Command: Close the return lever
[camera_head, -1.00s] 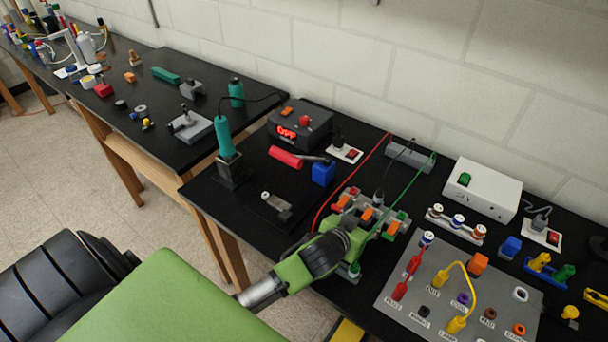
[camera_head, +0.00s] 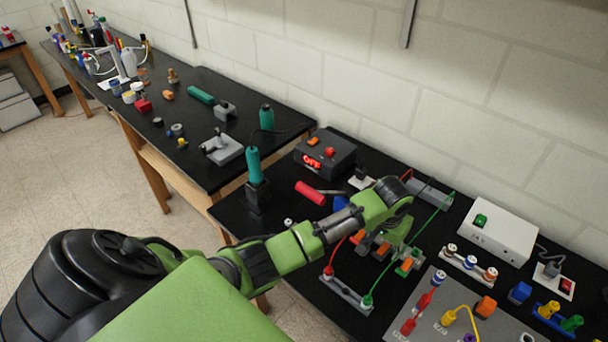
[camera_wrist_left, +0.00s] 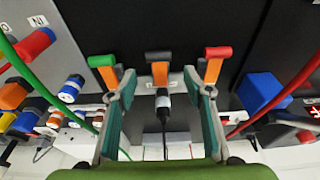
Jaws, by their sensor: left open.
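Three orange levers show in the left wrist view: one with a green end (camera_wrist_left: 103,62), one with a dark grey end (camera_wrist_left: 159,60) in the middle, and one with a red end (camera_wrist_left: 217,57). No label shows which is the return lever. My left gripper (camera_wrist_left: 160,85) is open and points at this row. Its two fingers straddle the middle lever, with the outer levers beside the fingertips; contact cannot be told. In the head view my left gripper (camera_head: 390,235) hangs over the lever block and partly hides the orange levers (camera_head: 382,252). My right gripper is not in view.
Red (camera_head: 333,255) and green (camera_head: 385,282) leads arc around the block from a grey bar (camera_head: 345,292). A dark plug (camera_wrist_left: 163,105) with a cable shows between my fingers. A blue block (camera_wrist_left: 260,92) stands to the right. A socket panel (camera_head: 440,308) lies at front right.

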